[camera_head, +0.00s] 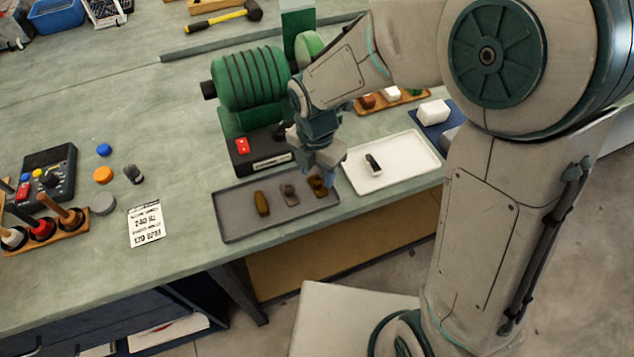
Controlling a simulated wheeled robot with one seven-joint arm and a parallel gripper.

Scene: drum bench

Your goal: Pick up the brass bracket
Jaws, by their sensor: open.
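A grey tray (232,228) lies near the bench's front edge with three small metal parts in a row. The left part (262,204) is golden-brown and long. The middle part (289,194) is duller grey-brown. The right part (317,187) is darker brass-brown and partly hidden by my gripper. Their shapes are too small to tell for certain which is the brass bracket. My gripper (322,174) points down at the tray's right end, over or beside the right part. It is open; whether it touches that part cannot be told.
A green motor-like machine (250,80) stands close behind the grey tray. A white tray (405,172) with a dark-and-white piece (373,163) lies to the right. A printed card (146,224) and a control box (45,175) are on the left.

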